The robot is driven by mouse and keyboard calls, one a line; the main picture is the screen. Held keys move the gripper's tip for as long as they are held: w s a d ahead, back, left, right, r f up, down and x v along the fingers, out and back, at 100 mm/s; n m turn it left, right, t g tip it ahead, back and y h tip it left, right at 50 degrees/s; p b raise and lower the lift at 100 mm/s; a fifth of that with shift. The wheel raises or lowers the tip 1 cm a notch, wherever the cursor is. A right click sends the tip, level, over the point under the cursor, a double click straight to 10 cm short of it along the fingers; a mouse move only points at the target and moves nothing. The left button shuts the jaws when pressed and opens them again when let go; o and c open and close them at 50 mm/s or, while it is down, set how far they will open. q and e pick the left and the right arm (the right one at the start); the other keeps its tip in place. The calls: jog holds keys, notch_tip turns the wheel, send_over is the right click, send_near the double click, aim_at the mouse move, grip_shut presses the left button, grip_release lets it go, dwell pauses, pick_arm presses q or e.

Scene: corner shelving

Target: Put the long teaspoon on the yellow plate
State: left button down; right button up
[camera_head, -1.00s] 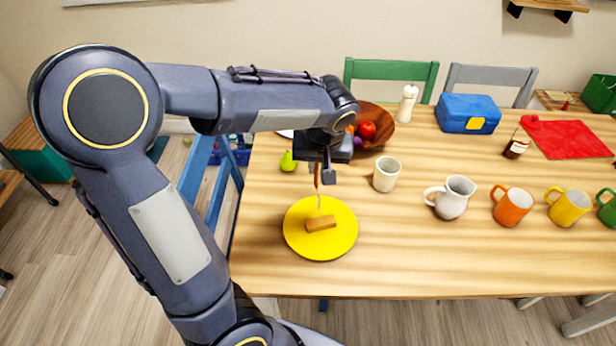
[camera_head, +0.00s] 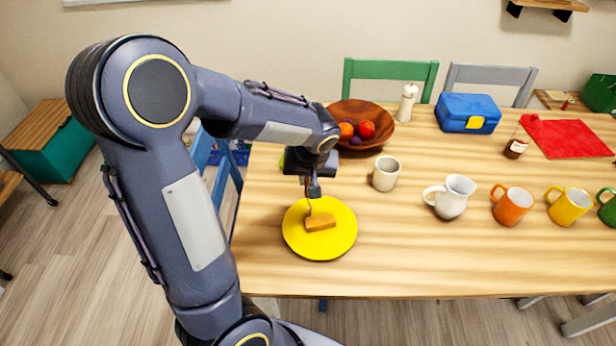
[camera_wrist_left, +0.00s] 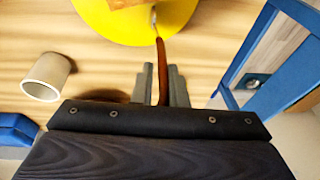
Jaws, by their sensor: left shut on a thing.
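The yellow plate (camera_head: 297,238) lies flat near the table's left front, with a brown bar-shaped piece of food (camera_head: 320,222) on it. It also shows at the top of the left wrist view (camera_wrist_left: 98,22). My left gripper (camera_head: 313,192) is just above the plate's far edge. In the left wrist view my left gripper (camera_wrist_left: 161,70) is shut on the long teaspoon's brown handle (camera_wrist_left: 160,58). The teaspoon's pale metal end (camera_head: 309,208) points down over the plate by the food. I cannot tell whether it touches. My right gripper is not in view.
A white cup (camera_head: 386,174) stands right of the gripper. A wooden fruit bowl (camera_head: 376,112) is behind it. A white jug (camera_head: 451,197) and several mugs stand further right. The table's front is clear right of the plate. A blue chair (camera_head: 222,180) is at the left edge.

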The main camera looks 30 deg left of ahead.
pick_arm(q)
jog(key=c, duration=1.4)
grip_release()
jog(key=shift+c, duration=0.2)
jog(key=p+v, duration=0.1)
jog(key=v, duration=1.1)
jog(key=s+d+f+m+t+h, duration=0.1)
jog(key=s+d+m+h, duration=0.1)
jog(key=s, duration=0.6)
jog(key=s+d+f+m+t+h, duration=0.1)
jog(key=s+d+h, duration=0.3)
jog(key=s, duration=0.4)
jog(key=shift+s+d+m+t, duration=0.15)
jog(key=shift+s+m+t, duration=0.1)
jog(key=shift+m+t, duration=0.5)
